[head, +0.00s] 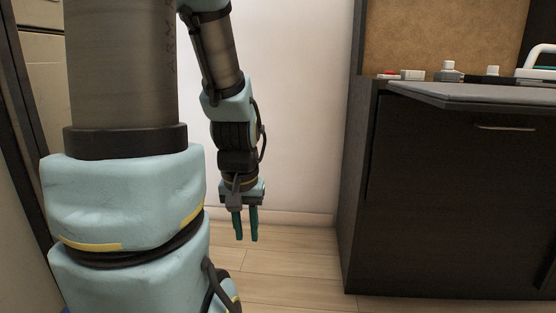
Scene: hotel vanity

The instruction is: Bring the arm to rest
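My gripper (245,225) hangs pointing straight down, left of centre in the head view, in front of the pale wall. Its two teal fingers are a little apart, with a narrow gap between them. Nothing shows between the fingers. The gripper is above the wooden floor, well to the left of the dark vanity cabinet (440,190), and touches nothing that I can see. My arm bends down from the top of the view to the gripper.
Several small items stand on the vanity's grey top (470,94), among them a white-capped bottle (449,71) and a low white box with red (411,75). The countertop juts out at the right. The floor (290,272) between my gripper and the cabinet is clear.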

